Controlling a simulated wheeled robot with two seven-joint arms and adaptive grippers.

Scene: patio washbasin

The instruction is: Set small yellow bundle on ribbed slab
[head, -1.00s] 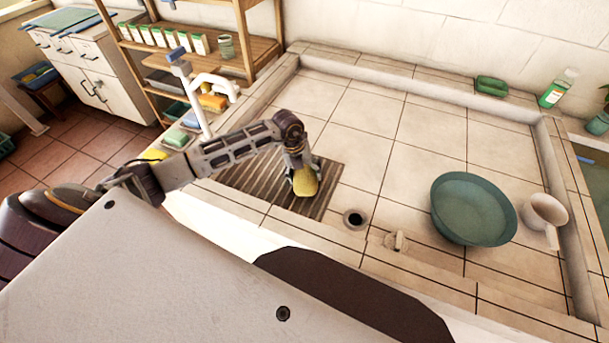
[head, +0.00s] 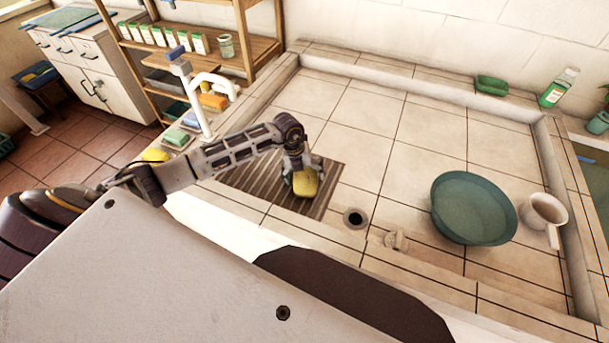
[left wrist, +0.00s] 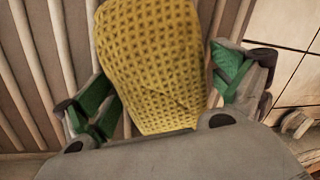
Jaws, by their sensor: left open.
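The small yellow bundle (head: 305,184) lies on the ribbed slab (head: 250,180), near its right part. In the left wrist view the bundle (left wrist: 152,62) shows a dimpled yellow surface and fills the middle, with the slab's ribs (left wrist: 45,75) behind it. My left gripper (head: 302,180) is over the bundle, its fingers open on either side of it. In the left wrist view the green-padded fingers stand apart, with a gap at the right finger; contact at the left one is unclear. My right gripper is not in view.
A green basin (head: 472,208) and a white dipper (head: 543,213) stand to the right. A drain hole (head: 355,218) is just right of the slab. A white faucet (head: 205,100) and sponges (head: 176,138) are at the left. The tiles behind the slab are clear.

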